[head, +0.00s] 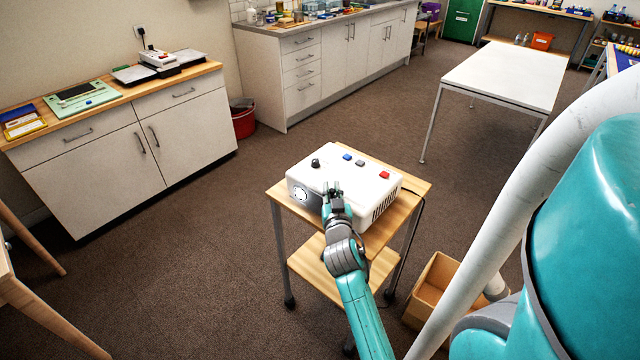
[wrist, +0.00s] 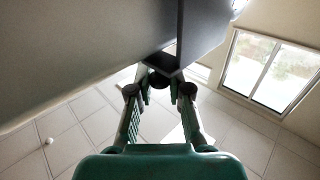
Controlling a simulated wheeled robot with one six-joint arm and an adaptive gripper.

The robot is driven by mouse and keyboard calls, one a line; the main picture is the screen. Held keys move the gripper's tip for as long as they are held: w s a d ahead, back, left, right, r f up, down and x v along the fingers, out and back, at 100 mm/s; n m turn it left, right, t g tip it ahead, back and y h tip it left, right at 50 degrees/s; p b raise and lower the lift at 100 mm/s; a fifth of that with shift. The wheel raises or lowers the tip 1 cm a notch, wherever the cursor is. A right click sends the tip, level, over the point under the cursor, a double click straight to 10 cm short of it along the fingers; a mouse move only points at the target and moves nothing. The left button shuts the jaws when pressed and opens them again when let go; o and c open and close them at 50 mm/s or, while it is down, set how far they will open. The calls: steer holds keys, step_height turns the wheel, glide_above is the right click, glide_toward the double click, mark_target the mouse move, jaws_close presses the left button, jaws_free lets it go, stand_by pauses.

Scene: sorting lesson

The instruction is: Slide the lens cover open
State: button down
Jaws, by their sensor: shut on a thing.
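A white projector (head: 345,183) sits on a small wooden-topped cart (head: 412,186). Its round lens (head: 300,194) shows at the left of its front face. My gripper (head: 333,190) is at that front face, just right of the lens. In the wrist view my gripper (wrist: 160,92) has its fingers closed in on a small dark piece (wrist: 160,78), which looks like part of the lens cover (wrist: 204,32). The cover is a dark grey slab standing out from the projector's face there. My gripper hides part of the front in the head view, so how far the cover is open is unclear.
The projector has a dark knob (head: 315,162) and blue, grey and red buttons on top. A cable runs down the cart's right side. An open cardboard box (head: 432,290) stands on the floor at the cart's right. Floor left of the cart is clear.

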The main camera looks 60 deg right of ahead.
steer(key=shift+s+a, duration=0.1)
steer(key=shift+s, duration=0.3)
steer(key=c, duration=1.1)
jaws_free()
steer(key=v, duration=1.2)
steer(key=shift+s, duration=0.1)
